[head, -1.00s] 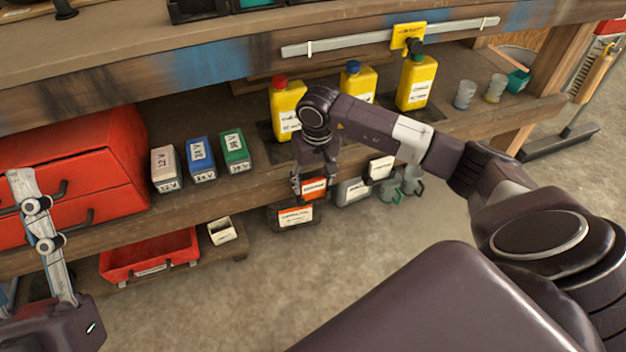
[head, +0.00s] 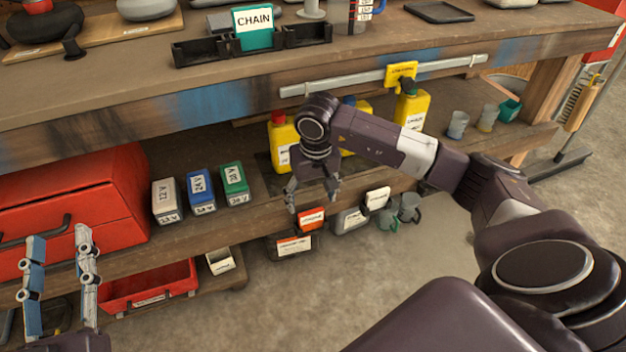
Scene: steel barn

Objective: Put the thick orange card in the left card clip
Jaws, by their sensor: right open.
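The thick orange card (head: 311,218) has a white label. It stands upright at the left card clip (head: 293,245), a dark holder with a white label beneath the front shelf edge. The card's lower edge appears to sit in the clip's top, though its slot is too small to see. My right gripper (head: 313,199) is open and empty just above the card, its fingers spread and apart from it. My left gripper (head: 60,238) is at the lower left in front of the red drawer box, its two fingers apart with nothing between them.
A second clip (head: 352,218) to the right holds a white card (head: 377,198). Yellow bottles (head: 411,108) and small labelled boxes (head: 201,190) stand on the shelf. A red tray (head: 150,288) lies lower left. The workbench top overhangs the shelf.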

